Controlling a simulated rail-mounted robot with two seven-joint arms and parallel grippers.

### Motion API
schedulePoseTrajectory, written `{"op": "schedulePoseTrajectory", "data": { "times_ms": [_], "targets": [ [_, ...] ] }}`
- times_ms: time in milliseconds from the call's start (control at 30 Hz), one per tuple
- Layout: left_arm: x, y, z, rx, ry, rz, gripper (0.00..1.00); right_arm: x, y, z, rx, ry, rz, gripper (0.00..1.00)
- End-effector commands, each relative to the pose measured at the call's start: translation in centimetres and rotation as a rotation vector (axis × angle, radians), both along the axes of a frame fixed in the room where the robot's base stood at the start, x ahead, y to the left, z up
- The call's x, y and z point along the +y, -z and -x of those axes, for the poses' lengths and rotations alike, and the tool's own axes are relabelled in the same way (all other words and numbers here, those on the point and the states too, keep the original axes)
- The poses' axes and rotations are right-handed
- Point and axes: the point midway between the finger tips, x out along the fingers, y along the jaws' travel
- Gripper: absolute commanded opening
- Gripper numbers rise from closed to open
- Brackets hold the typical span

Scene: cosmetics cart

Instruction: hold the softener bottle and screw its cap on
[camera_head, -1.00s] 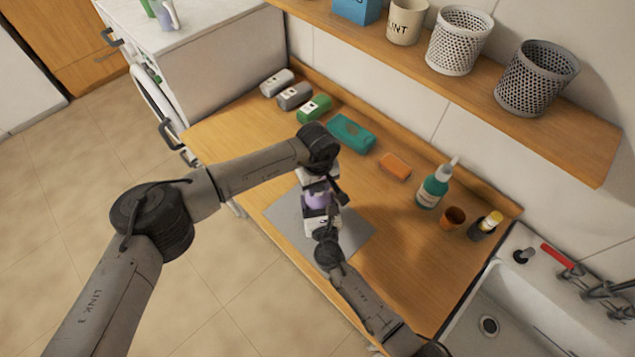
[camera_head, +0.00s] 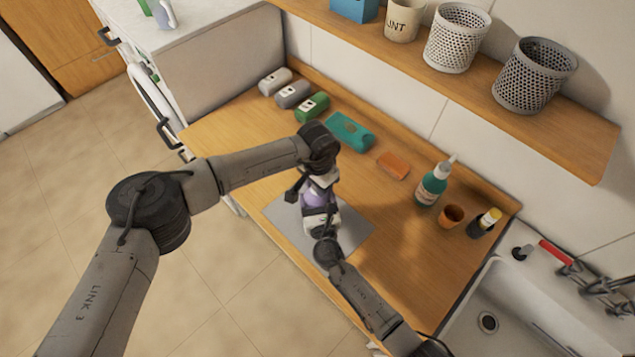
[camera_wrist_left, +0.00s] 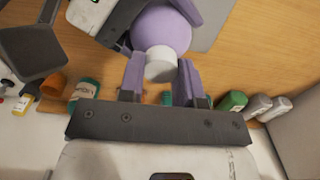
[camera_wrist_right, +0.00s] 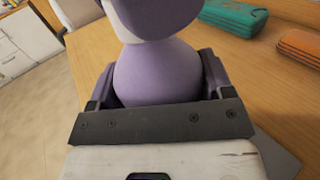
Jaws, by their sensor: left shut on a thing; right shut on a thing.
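The softener bottle (camera_head: 318,195) is lavender and stands between my two grippers over a grey mat (camera_head: 354,234). Its rounded body fills the middle of the right wrist view (camera_wrist_right: 155,75). My right gripper (camera_head: 320,212) is shut on the body, with one finger on each side. The white cap (camera_wrist_left: 160,64) is at the bottle's neck in the left wrist view. My left gripper (camera_wrist_left: 161,78) is above the bottle and shut on the cap, its purple fingers on either side. The cap's thread is hidden, so I cannot tell how tightly it sits.
A teal case (camera_head: 349,132), an orange box (camera_head: 393,166), a green pump bottle (camera_head: 432,188), a brown cup (camera_head: 452,216) and a yellow-capped bottle (camera_head: 485,223) stand along the back. A sink (camera_head: 520,310) is at right. A shelf (camera_head: 470,95) hangs above.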

Motion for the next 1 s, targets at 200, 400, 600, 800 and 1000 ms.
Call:
{"op": "schedulePoseTrajectory", "data": {
  "times_ms": [200, 400, 600, 800, 1000],
  "targets": [
    [0.0, 0.0, 0.0, -0.001, 0.001, 0.001, 0.1, 0.0, 0.0, 0.0, 0.001, -0.001, 0.0, 0.08],
    [0.0, 0.0, 0.0, -0.001, -0.001, 0.001, 0.47, 0.0, 0.0, 0.0, 0.001, -0.001, 0.0, 0.08],
    [0.0, 0.0, 0.0, 0.0, -0.001, 0.0, 0.57, 0.0, 0.0, 0.0, 0.001, 0.0, 0.0, 0.08],
    [0.0, -0.2, 0.0, -0.001, -0.002, 0.001, 0.57, 0.0, 0.0, 0.0, 0.001, 0.0, 0.0, 0.08],
    [0.1, -1.6, -0.1, -0.001, -0.002, 0.001, 0.57, 0.0, 0.0, 0.0, 0.001, 0.0, 0.0, 0.08]
  ]
}}
